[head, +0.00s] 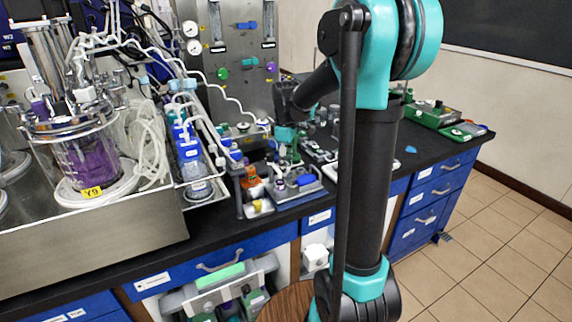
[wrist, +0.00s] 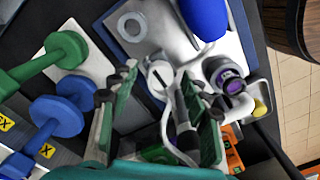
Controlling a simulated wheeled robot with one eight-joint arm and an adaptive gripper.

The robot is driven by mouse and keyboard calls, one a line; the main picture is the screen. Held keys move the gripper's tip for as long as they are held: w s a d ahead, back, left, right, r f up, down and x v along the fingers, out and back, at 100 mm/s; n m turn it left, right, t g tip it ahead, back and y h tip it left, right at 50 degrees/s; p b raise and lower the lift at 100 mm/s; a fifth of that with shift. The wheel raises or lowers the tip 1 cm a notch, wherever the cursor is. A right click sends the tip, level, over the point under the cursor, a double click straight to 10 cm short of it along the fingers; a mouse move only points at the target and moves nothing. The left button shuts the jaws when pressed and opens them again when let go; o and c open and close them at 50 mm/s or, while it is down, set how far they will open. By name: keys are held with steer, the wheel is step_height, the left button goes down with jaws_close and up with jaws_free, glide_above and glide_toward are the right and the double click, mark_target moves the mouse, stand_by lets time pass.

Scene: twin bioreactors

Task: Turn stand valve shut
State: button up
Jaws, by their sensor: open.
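In the wrist view, a white round part with a dark slot (wrist: 160,72) lies between my fingertips; it may be the stand valve, but I cannot tell for sure. A white curved tube (wrist: 168,115) runs from near it between the fingers. My gripper (wrist: 158,82) is open, with a green-backed finger on each side of the white part. I see no clear contact. In the head view my gripper (head: 288,146) is low over the bench, beside a small grey tray (head: 308,189). The valve is too small or hidden to make out there.
Green (wrist: 62,50) and blue (wrist: 58,117) handles stand close left of my gripper. A purple-centred cylinder (wrist: 228,76) and a blue rounded object (wrist: 205,15) are at right. In the head view, a bioreactor vessel (head: 85,160) stands left; the bench's right end holds green-based items (head: 432,114).

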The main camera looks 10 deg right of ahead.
steer(key=shift+c, duration=0.4)
jaws_close()
steer(key=shift+m, duration=0.4)
steer(key=m, duration=0.3)
steer(key=shift+m, duration=0.4)
steer(key=m, duration=0.4)
steer(key=shift+m, duration=0.3)
steer(key=m, duration=0.8)
steer(key=shift+m, duration=0.3)
